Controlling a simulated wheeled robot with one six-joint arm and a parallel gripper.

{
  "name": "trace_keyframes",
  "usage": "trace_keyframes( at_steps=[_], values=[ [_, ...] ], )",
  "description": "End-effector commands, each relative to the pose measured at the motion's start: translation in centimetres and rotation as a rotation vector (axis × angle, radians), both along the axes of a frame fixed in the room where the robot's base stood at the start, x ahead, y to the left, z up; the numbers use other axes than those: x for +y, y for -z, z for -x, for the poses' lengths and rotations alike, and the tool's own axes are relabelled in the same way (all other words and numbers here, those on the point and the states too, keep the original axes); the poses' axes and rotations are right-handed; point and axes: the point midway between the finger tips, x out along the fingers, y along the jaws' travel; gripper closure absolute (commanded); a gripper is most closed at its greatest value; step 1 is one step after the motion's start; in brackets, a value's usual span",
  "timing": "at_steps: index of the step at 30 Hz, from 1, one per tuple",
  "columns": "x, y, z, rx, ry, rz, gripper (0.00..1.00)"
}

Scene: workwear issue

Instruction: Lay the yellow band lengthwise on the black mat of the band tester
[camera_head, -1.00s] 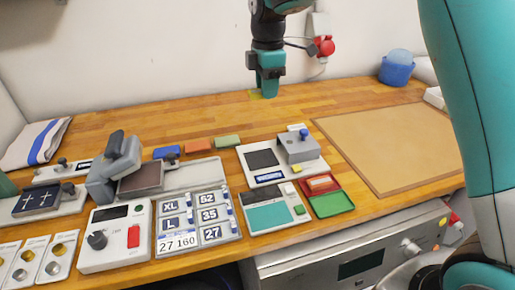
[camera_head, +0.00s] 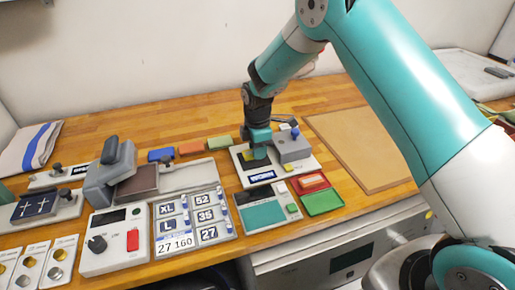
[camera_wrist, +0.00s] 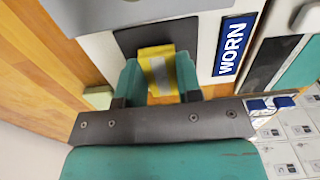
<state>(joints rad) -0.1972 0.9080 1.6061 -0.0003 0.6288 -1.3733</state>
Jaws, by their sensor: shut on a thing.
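The yellow band (camera_wrist: 158,72), with a pale grey stripe along it, is held between the teal fingertips of my gripper (camera_wrist: 160,80). In the head view my gripper (camera_head: 258,152) is over the band tester (camera_head: 243,176), a white plate, and a bit of yellow shows beside the fingers. The black mat (camera_wrist: 128,40) lies beneath the band, partly hidden by it and by the fingers. The band runs roughly parallel to the blue WORN label (camera_wrist: 233,46). I cannot tell whether the band touches the mat.
A grey block (camera_head: 293,148) with a blue knob stands on the tester right of my gripper. Blue (camera_head: 161,155), orange (camera_head: 191,147) and green (camera_head: 219,143) blocks lie to the left. A teal-topped device (camera_head: 262,215) and red and green trays (camera_head: 323,202) are in front. The back bench is clear.

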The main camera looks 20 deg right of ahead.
Motion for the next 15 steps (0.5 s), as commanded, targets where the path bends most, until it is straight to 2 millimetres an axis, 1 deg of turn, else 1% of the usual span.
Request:
trace_keyframes(
  at_steps=[3, 10, 13, 14, 15],
  values=[
    [0.00, 0.87, 0.00, 0.000, 0.000, 0.000, 0.89],
    [0.01, 0.97, -0.01, -0.001, 0.000, 0.000, 0.89],
    [0.00, 1.30, 0.00, -0.001, 0.000, 0.000, 0.89],
    [0.01, 1.17, -0.01, -0.001, 0.000, 0.000, 0.60],
    [0.01, 1.14, -0.01, -0.001, 0.000, 0.000, 0.51]
  ],
)
